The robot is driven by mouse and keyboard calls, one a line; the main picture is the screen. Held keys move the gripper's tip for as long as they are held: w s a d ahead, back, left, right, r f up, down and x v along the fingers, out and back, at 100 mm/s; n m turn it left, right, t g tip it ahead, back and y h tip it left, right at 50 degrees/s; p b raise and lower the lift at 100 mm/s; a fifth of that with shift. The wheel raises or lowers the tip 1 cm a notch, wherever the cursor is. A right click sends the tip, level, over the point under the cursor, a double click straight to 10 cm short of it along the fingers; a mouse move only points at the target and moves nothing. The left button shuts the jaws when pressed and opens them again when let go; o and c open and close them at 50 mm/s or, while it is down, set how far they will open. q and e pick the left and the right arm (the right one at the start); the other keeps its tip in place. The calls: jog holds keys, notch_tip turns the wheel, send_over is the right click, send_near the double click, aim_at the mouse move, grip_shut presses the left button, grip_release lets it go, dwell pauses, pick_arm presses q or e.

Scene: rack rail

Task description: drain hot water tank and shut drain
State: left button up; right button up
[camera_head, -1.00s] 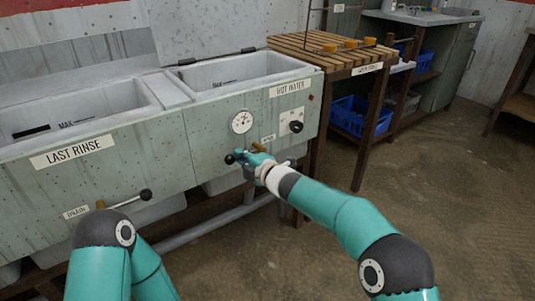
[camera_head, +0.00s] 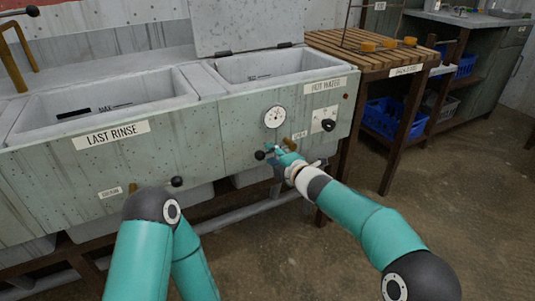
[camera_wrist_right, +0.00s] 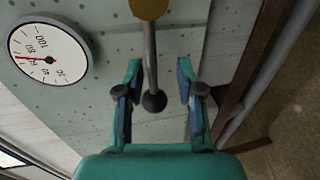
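The hot water tank (camera_head: 235,120) is the right-hand basin, with its lid raised behind it; its water level cannot be made out. Its drain lever has a black ball knob (camera_head: 259,155), below the dial on the front. In the right wrist view the lever's metal rod (camera_wrist_right: 151,55) hangs from a brass pivot (camera_wrist_right: 148,8) down to the knob (camera_wrist_right: 154,101). My right gripper (camera_head: 276,151) is at this lever. In the wrist view its fingers (camera_wrist_right: 158,82) are open, one each side of the rod, with gaps. My left gripper is out of view; only its arm's elbow shows.
A round dial (camera_head: 275,117) and black control knob (camera_head: 328,125) are on the tank front. The last rinse basin (camera_head: 50,165) adjoins at left, with its own drain lever (camera_head: 177,182). A slatted wooden table (camera_head: 340,45) stands at right. Pipes run below; floor at right is clear.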

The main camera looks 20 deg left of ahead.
jog(key=shift+r, duration=0.15)
jog(key=v, duration=1.2)
dwell(0.4)
